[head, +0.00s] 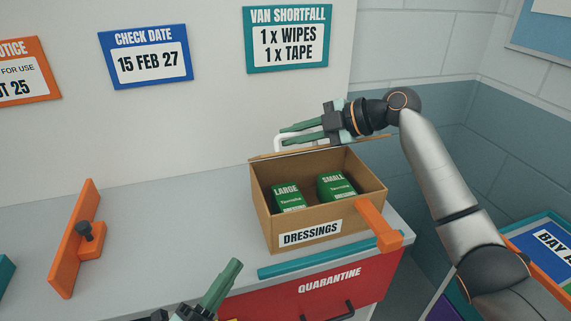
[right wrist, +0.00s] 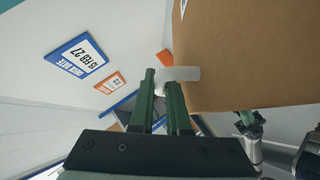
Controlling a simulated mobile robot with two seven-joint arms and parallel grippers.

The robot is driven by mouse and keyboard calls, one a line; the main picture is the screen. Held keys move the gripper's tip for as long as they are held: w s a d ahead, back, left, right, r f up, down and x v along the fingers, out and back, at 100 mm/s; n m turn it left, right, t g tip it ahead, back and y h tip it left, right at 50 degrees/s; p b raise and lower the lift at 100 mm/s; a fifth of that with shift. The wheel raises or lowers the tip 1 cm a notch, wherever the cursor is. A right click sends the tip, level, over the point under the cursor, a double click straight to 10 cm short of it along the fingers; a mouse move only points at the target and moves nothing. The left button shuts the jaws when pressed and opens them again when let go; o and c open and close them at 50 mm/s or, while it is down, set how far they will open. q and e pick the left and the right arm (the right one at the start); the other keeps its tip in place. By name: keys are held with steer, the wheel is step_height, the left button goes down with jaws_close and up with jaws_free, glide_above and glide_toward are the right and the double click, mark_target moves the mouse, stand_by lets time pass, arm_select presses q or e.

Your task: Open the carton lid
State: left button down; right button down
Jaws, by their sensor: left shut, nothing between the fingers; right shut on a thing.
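The brown carton (head: 263,212) labelled DRESSINGS stands on the grey counter, its top open. Its lid (head: 330,146) is raised at the carton's back and shows nearly edge-on; in the right wrist view the lid (right wrist: 255,60) is a broad brown panel. My right gripper (head: 283,134) is shut on the white lid handle (head: 279,145), behind the carton in the head view; the handle (right wrist: 183,73) also shows between the fingers in the right wrist view. My left gripper (head: 236,264) is shut and empty, low in front of the counter, left of the carton.
Green LARGE (head: 288,196) and SMALL (head: 335,186) dressing packs lie inside the carton. An orange block (head: 378,228) stands at its front right corner. A teal bar (head: 310,260) runs along the counter's front, above a red QUARANTINE drawer (head: 340,288). An orange bracket (head: 75,240) stands left; the counter between is clear.

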arm_select(q)
steer(key=w+d+r+m+g+h, duration=0.3)
steer(key=w+d+r+m+g, duration=0.2)
steer(key=w+m, duration=0.3)
steer(key=w+d+r+m+g+h, duration=0.3)
steer(key=w+r+m, duration=0.5)
steer(key=m, duration=0.4)
steer(key=shift+d+g+h, duration=0.3)
steer(key=shift+d+g, duration=0.6)
steer(key=shift+d, duration=0.1)
